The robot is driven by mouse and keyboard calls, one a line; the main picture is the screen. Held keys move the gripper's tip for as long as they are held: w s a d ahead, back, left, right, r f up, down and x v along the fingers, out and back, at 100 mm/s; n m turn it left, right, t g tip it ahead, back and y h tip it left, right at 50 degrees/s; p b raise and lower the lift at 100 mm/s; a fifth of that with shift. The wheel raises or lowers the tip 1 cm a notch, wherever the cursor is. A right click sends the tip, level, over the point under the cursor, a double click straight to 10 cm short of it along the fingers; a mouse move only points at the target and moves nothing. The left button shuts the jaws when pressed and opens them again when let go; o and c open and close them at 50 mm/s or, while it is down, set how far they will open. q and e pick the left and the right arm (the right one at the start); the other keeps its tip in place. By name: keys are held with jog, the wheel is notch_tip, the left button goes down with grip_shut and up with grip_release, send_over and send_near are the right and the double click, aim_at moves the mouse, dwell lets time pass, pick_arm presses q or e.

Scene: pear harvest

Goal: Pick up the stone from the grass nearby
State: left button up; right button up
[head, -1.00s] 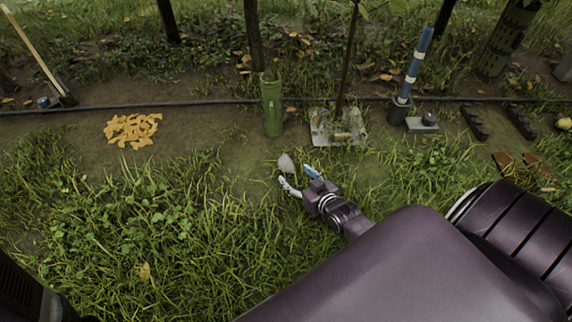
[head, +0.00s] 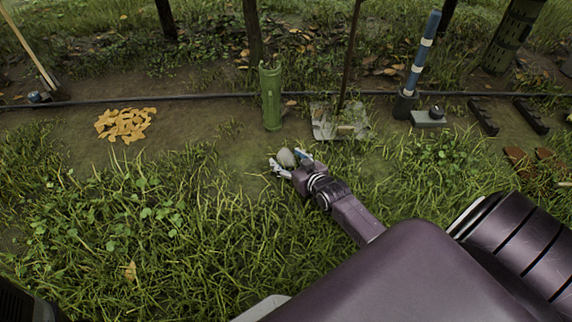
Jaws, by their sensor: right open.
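The stone (head: 287,157) is a small pale grey lump at the edge of the grass, near the picture's middle. My right gripper (head: 290,163) reaches to it from the lower right and is open. Its two fingers lie on either side of the stone, one to the left and one to the right. Whether the fingers touch the stone cannot be told. The stone's lower part is partly hidden by the gripper. My left gripper is not in view.
A green tube (head: 271,97) stands just behind the stone. A flat muddy plate (head: 338,122) lies to its right, and a blue-banded pole (head: 421,55) stands further right. Orange-yellow pieces (head: 125,124) lie left. A black hose (head: 190,97) crosses behind. Open grass fills the front left.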

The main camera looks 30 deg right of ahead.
jog(key=shift+w+f, duration=0.2)
jog(key=shift+w, duration=0.35)
jog(key=shift+r, duration=0.1)
jog(key=c, duration=1.5)
